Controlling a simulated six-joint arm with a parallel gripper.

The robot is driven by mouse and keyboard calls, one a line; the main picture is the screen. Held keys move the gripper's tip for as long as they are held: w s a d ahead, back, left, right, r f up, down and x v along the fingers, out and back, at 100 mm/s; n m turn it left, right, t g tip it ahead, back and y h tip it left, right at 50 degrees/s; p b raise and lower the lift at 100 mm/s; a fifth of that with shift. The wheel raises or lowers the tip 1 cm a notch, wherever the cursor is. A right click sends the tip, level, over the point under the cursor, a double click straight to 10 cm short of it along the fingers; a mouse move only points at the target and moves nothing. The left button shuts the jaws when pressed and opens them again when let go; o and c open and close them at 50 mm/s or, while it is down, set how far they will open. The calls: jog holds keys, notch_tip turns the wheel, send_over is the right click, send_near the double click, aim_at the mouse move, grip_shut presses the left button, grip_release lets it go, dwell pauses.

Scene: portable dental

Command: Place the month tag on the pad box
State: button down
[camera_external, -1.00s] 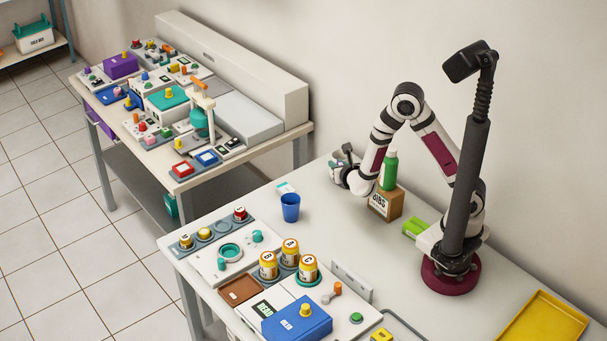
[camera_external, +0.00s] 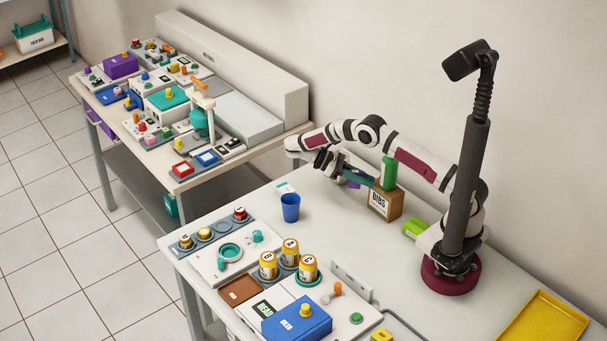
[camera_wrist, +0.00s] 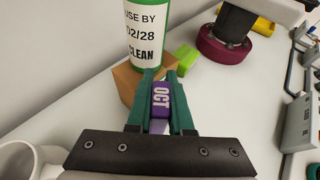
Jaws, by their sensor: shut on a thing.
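My gripper (camera_external: 362,178) is at the back of the near table, tilted to point right toward the green bottle and brown box. In the wrist view its teal fingers (camera_wrist: 160,92) are shut on a purple tag (camera_wrist: 161,98) marked OCT. The tag also shows as a purple patch in the external view (camera_external: 354,181). A brown box (camera_external: 379,205) labelled BIBS stands just right of the gripper; it also shows in the wrist view (camera_wrist: 126,78). No box in view reads as a pad box.
A green bottle (camera_external: 389,174) stands at the brown box; its label (camera_wrist: 145,32) reads USE BY 02/28 CLEAN. A bright green block (camera_external: 415,228) lies right of the box.

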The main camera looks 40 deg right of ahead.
jog(key=w+a+f+m+y, duration=0.3)
jog(key=a+m+y, duration=0.5)
jog(key=m+y, duration=0.8)
jog(key=w+d+r+m+t+y, duration=0.2)
jog(key=w+r+m+t, duration=0.1)
jog(key=w+m+t, duration=0.45)
jog(key=w+d+r+m+t+y, duration=0.2)
jog(key=w+r+m+t+y, duration=0.15)
jog(key=w+m+t, duration=0.45)
jog(key=n, duration=0.1)
send_over(286, 191)
jog(key=w+a, duration=0.2)
notch_tip(286, 191, down, 6)
jog(key=shift+h, duration=0.45)
jog(key=shift+w+a+f, duration=0.1)
jog(key=shift+f, duration=1)
jog(key=shift+w+f, duration=0.1)
jog(key=shift+f, duration=1)
jog(key=shift+f, duration=0.2)
